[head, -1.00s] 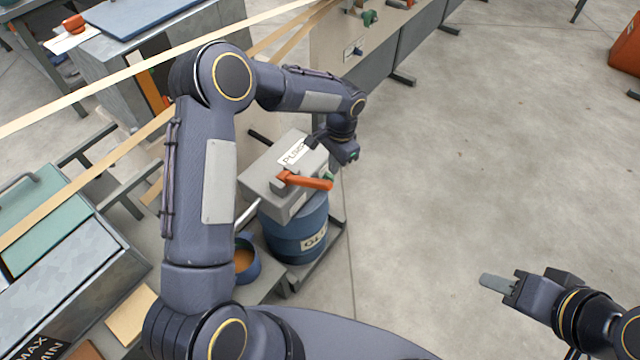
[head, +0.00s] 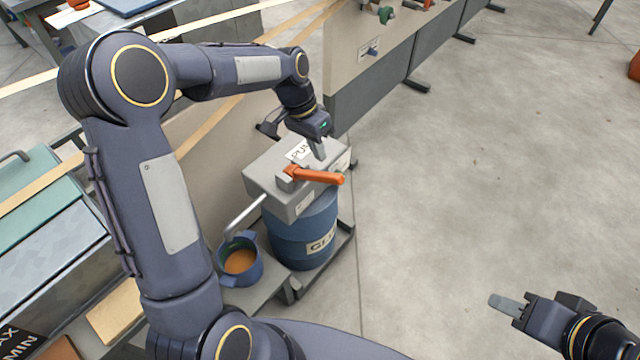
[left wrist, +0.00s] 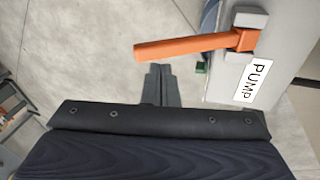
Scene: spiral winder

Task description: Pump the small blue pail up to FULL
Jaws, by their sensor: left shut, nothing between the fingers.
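The small blue pail (head: 225,268) stands under the spout (head: 245,217) of the pump, with orange-brown liquid inside. Its fill mark is not readable. The grey pump box (head: 268,173) sits on a blue drum (head: 290,247) whose label is partly readable as "GL". An orange lever (head: 318,176) sticks out to the right from the box; it also shows in the left wrist view (left wrist: 185,47). My left gripper (head: 319,152) is shut and empty just behind the lever, apart from it in the left wrist view (left wrist: 159,70). My right gripper (head: 500,303) hangs over the floor at lower right; its jaw gap is unclear.
A green-lidded bench (head: 40,200) stands at left, with a MAX/MIN board (head: 15,340) near the lower corner. A beige panel (head: 355,75) and benches run behind the pump.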

